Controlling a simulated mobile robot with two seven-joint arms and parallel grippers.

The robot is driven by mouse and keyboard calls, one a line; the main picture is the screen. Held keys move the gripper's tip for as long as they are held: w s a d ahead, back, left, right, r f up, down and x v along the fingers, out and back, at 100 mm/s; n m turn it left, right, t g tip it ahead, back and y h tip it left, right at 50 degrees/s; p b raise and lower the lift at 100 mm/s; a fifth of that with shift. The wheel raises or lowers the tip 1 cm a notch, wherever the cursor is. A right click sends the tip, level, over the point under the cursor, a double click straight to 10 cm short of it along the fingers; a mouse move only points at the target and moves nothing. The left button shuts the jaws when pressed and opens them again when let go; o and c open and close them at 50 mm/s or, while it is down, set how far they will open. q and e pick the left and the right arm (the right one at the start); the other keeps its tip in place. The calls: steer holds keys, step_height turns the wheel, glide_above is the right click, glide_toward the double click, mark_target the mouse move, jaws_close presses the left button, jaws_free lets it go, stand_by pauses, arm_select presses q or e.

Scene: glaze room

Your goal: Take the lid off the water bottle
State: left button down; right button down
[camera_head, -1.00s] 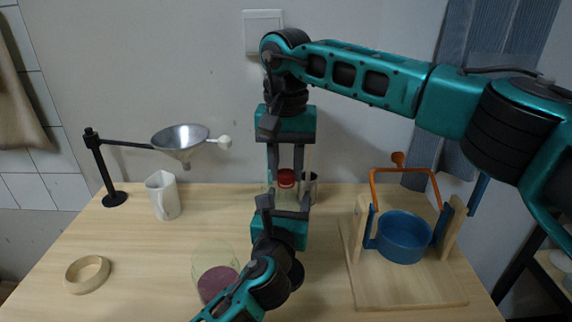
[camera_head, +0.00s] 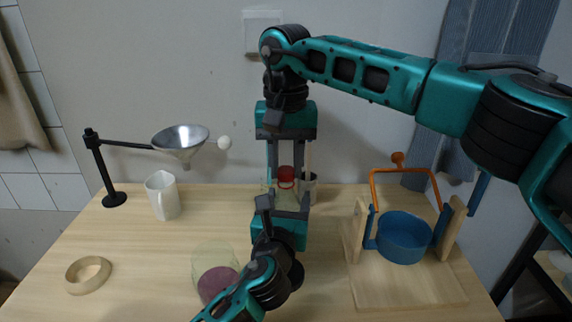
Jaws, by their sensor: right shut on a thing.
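The water bottle (camera_head: 286,199) is a clear, pale vessel with a red lid (camera_head: 286,174), at the back middle of the table, mostly hidden by my grippers. My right gripper (camera_head: 288,178) points straight down from above, its dark fingers on either side of the red lid, shut on it. The frames do not show whether the lid is apart from the bottle. My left gripper (camera_head: 284,207) comes from the front, below the lid, with its fingertips spread at the two sides of the bottle. I cannot tell whether they press on it.
A grey cup (camera_head: 311,184) stands close to the right of the bottle. A metal funnel (camera_head: 181,143) on a black stand and a white pitcher (camera_head: 162,195) are at the left. A wooden ring (camera_head: 88,275) lies front left. A blue pot (camera_head: 403,238) in a wooden frame is at the right.

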mark_target(286, 170)
steer(key=shift+r, duration=0.75)
steer(key=shift+r, duration=2)
arm_select(q)
steer(key=shift+c, duration=0.5)
jaws_free()
steer(key=shift+s+a+p, duration=0.1)
steer(key=shift+s+a, duration=0.15)
steer(key=shift+s, duration=1)
steer(key=shift+s+a+p, duration=0.15)
steer(key=shift+s+a, duration=0.05)
steer(key=shift+s, duration=1)
steer(key=shift+s+a+p, duration=0.1)
steer(key=shift+s+a, duration=0.15)
steer(key=shift+s, duration=1)
arm_select(e)
steer(key=shift+r, duration=0.35)
